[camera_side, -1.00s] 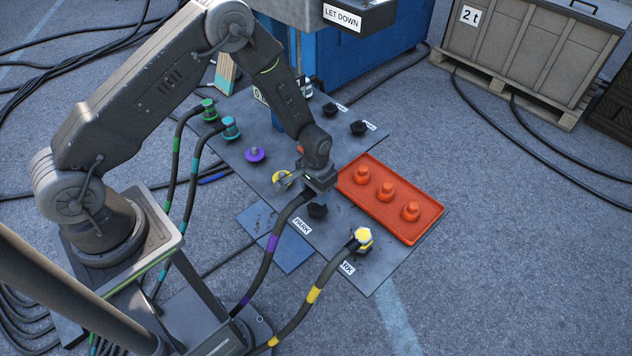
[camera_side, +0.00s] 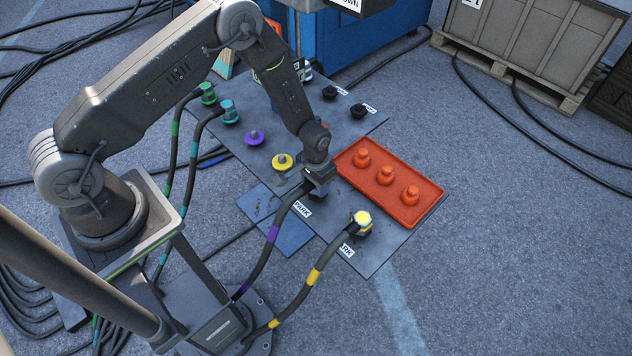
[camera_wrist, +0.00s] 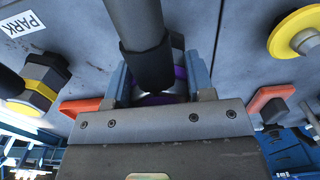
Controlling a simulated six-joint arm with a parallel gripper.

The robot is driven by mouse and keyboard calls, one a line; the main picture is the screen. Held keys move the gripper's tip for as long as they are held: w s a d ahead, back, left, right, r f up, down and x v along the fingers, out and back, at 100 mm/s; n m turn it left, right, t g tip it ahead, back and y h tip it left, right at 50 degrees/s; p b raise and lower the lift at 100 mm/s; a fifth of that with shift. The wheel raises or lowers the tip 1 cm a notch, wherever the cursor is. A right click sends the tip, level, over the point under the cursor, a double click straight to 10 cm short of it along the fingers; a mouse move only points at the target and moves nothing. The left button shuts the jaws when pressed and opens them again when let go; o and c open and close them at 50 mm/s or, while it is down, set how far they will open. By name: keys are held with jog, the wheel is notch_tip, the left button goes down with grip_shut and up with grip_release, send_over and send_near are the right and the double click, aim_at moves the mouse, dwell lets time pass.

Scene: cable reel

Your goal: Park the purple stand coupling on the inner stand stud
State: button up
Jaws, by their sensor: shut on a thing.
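My gripper (camera_side: 318,178) is shut on the purple stand coupling, down at the inner stand stud's place beside the upper PARK label (camera_side: 301,208). In the wrist view, the coupling's purple ring (camera_wrist: 180,75) shows between the jaws (camera_wrist: 158,88), partly behind its black hose. In the side view the purple-banded hose (camera_side: 271,234) runs up to the gripper, which hides the coupling. The inner stud is almost wholly covered by the gripper, with a dark bit (camera_side: 318,196) below it. I cannot tell whether the coupling is seated on it.
A yellow coupling (camera_side: 362,221) sits at the outer PARK place, close right. An orange tray (camera_side: 432,206) with orange caps lies right of the gripper. Purple (camera_side: 254,138) and yellow (camera_side: 282,162) studs, and green and teal couplings, stand to the left on the plate.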

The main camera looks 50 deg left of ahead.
jog(key=shift+f, duration=0.5)
jog(key=o, duration=1.1)
jog(key=shift+r, duration=0.1)
notch_tip(320, 180, up, 14)
